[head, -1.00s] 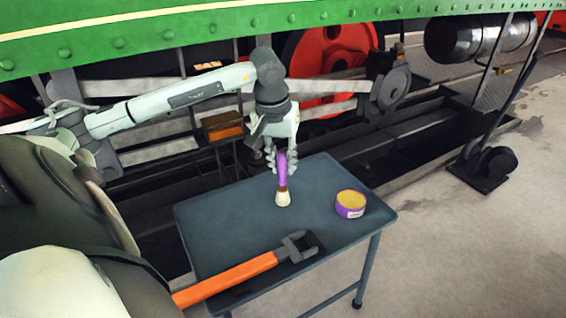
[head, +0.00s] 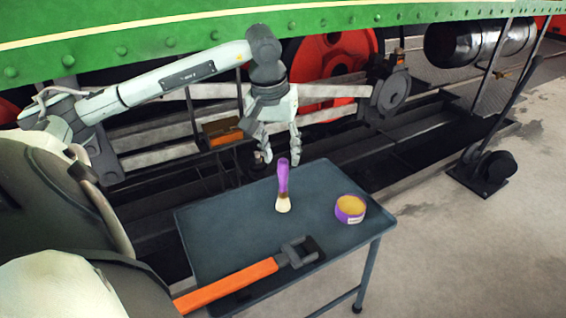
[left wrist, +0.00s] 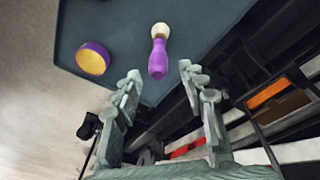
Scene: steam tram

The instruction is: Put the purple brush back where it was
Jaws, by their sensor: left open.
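The purple brush (head: 283,182) stands on the grey-blue table (head: 225,232), its pale bristles down and its purple handle up. In the left wrist view the brush (left wrist: 158,58) shows ahead of the fingertips, apart from them. My left gripper (head: 280,158) is open and empty, just behind and above the brush handle. Its spread fingers also show in the left wrist view (left wrist: 160,80). My right gripper is not in view.
A purple tin with a yellow top (head: 350,209) stands to the right of the brush. A large orange-handled wrench (head: 240,276) lies along the table's front edge. The green locomotive side (head: 150,38) and its red wheel (head: 330,70) are behind.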

